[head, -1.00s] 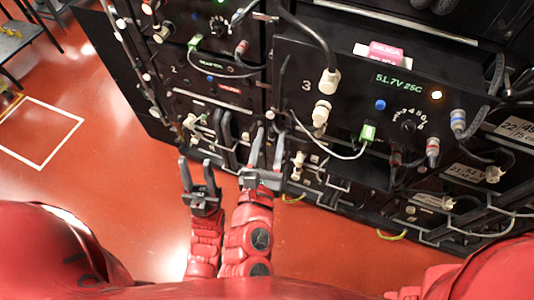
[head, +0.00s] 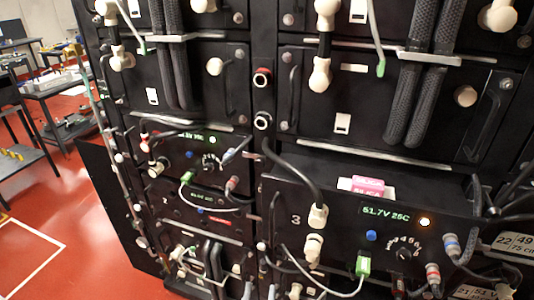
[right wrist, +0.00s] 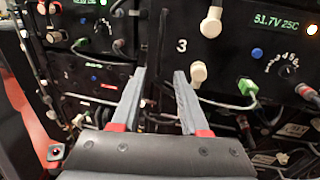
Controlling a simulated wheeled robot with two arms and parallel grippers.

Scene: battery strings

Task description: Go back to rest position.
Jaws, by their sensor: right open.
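My right gripper (right wrist: 160,73) is open and empty in the right wrist view. Its two grey fingers, red at the base, stand apart and point at the black battery rack (head: 345,158). Behind them is the lower part of the rack, with module 3 (right wrist: 225,60) to the right and smaller panels to the left. In the head view the right gripper is at most at the bottom edge and hard to make out. My left gripper is not in the head view.
Module 3 (head: 335,220) juts forward with a display reading 51.7V 25C, knobs and plugged cables. Thick braided cables (head: 418,80) hang above it. Dark tables (head: 62,105) stand at the far left. The red floor (head: 85,215) is open left of the rack.

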